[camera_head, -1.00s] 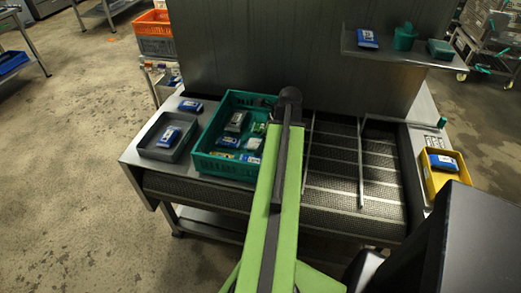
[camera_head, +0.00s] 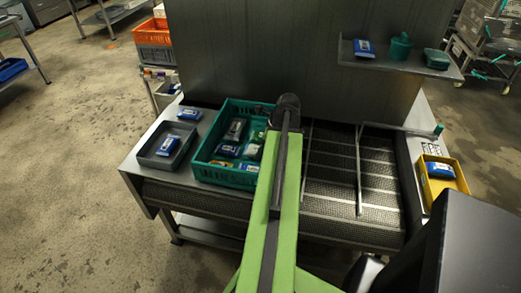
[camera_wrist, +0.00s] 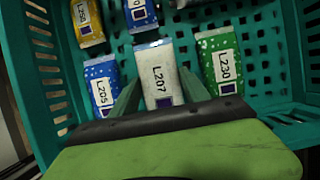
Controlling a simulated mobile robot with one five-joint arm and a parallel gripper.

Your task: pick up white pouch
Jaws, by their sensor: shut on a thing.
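The white pouch (camera_wrist: 158,75), labelled L207, is in the green crate (camera_wrist: 258,42), standing between a blue pouch L205 (camera_wrist: 103,88) and a green pouch L230 (camera_wrist: 221,62). My gripper (camera_wrist: 160,92) has one finger on each side of the white pouch and is shut on it, near its lower end. In the head view, the crate (camera_head: 196,172) sits on the left part of the steel bench. My arm hides its right side there, and the gripper tips cannot be made out.
A yellow pouch (camera_wrist: 88,22) and another blue pouch (camera_wrist: 140,14) lie farther in the crate. The crate walls are close around. A grey tray (camera_head: 148,160) with a blue pouch stands left of it. A yellow bin (camera_head: 440,185) stands at the right end of the bench.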

